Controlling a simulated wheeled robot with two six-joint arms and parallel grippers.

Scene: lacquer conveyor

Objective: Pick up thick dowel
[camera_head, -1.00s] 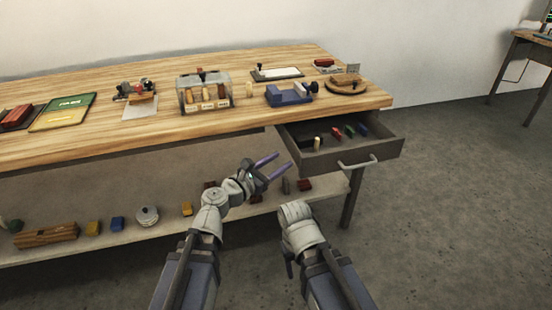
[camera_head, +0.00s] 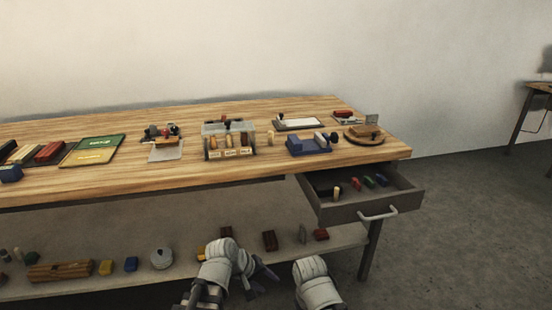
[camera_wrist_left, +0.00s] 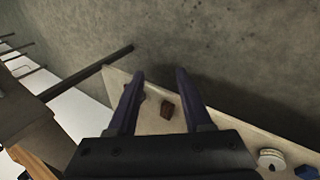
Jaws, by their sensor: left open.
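Several tan upright dowels stand in a clear-fronted box (camera_head: 216,155) on the bench. Another pale dowel (camera_head: 270,136) stands on the bench just right of the box, and a small tan one (camera_head: 337,192) stands in the open drawer. I cannot tell which is the thick dowel. My left gripper (camera_head: 259,281) is low in the head view, in front of the lower shelf and apart from the dowels. In the left wrist view its two fingers (camera_wrist_left: 159,75) are spread with nothing between them. The right gripper does not show; only part of my right arm is visible.
The open drawer (camera_head: 352,209) juts out at the bench's right end and holds small coloured blocks. The lower shelf (camera_head: 200,270) carries several blocks and a white round spool (camera_head: 162,258). A blue vise-like tool (camera_head: 309,145) sits on the wooden bench top (camera_head: 120,180).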

